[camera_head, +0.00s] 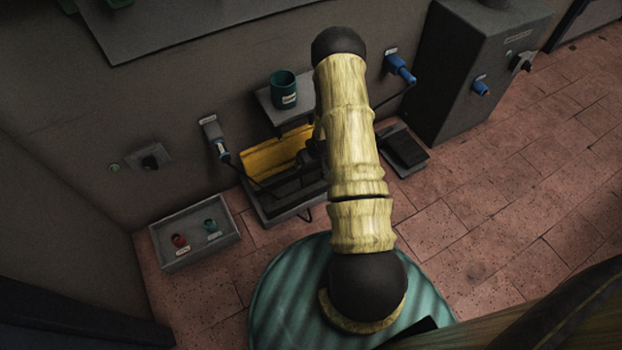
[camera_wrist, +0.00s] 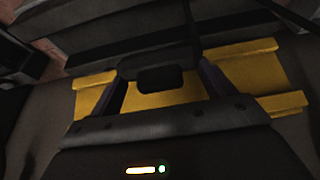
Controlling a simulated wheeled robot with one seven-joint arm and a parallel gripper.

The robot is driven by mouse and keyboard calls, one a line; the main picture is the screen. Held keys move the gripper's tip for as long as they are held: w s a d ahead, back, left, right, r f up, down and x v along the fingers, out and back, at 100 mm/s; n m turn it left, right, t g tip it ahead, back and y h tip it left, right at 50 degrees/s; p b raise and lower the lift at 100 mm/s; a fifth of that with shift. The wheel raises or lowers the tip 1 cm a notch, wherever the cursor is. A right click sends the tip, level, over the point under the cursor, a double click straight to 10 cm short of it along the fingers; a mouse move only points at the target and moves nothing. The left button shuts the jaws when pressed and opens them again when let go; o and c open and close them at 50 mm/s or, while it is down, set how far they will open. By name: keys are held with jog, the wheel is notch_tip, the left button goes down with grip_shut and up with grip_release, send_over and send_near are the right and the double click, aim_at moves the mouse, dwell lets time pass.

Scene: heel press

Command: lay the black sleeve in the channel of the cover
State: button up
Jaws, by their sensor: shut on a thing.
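The yellow cover (camera_head: 272,157) stands open above a dark tray-like base (camera_head: 290,207), left of my arm in the head view. In the wrist view the yellow cover (camera_wrist: 255,75) spans behind my fingers, with a raised lip along its edges. My gripper (camera_wrist: 160,79) is shut on a dark piece, apparently the black sleeve (camera_wrist: 159,68), held crosswise between the fingertips in front of the cover. I cannot tell whether the sleeve touches the cover. The channel is not clearly visible. In the head view my arm mostly hides the gripper.
A green cup (camera_head: 283,91) stands on a small shelf above the cover. A dark cabinet (camera_head: 465,70) stands right; the tiled floor there is clear.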

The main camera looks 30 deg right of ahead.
notch_tip(320, 180, down, 6)
jog(key=b, duration=0.3)
jog(key=shift+r, duration=0.1)
jog(key=shift+f+b, duration=1.15)
jog(key=shift+f, duration=0.7)
jog(key=shift+f, duration=0.2)
jog(key=o, duration=1)
jog(key=shift+r, duration=0.1)
jog(key=shift+s+r+p, duration=0.15)
jog(key=shift+r+p, duration=0.15)
jog(key=shift+r, duration=0.3)
jog(key=p+v, duration=0.6)
jog(key=v, duration=0.5)
